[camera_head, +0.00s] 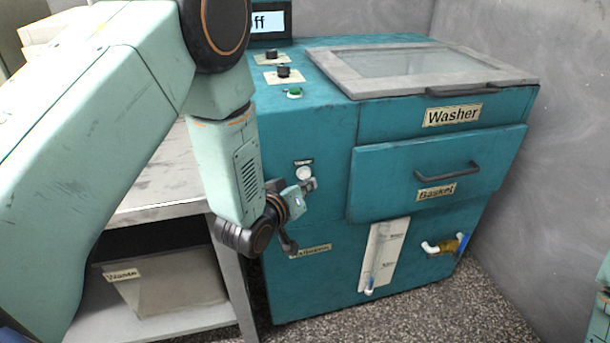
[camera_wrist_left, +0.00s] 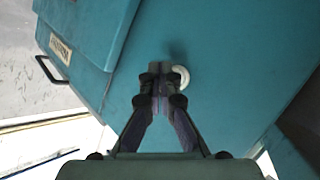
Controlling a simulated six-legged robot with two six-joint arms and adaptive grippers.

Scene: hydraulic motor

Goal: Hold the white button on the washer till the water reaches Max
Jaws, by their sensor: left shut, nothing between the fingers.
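The teal washer (camera_head: 320,120) stands ahead, with a "Washer" label on its front. The round white button (camera_head: 304,173) is on its front face, under a small label. My left gripper (camera_head: 308,186) is shut and empty, with its fingertips just beside and below the button. In the left wrist view the shut fingertips (camera_wrist_left: 164,74) overlap the white button (camera_wrist_left: 183,77), hiding part of it. I cannot tell whether they touch or press it. A white upright level gauge (camera_head: 385,248) is low on the front; its water level is too small to read. My right gripper is out of view.
A drawer labelled "Basket" (camera_head: 400,180) with a dark handle is right of the button. A yellow valve with blue and white ends (camera_head: 446,245) sticks out lower right. A metal table (camera_head: 165,185) with a "Waste" bin (camera_head: 170,285) below stands left. Knobs and a green button (camera_head: 294,93) are on top.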

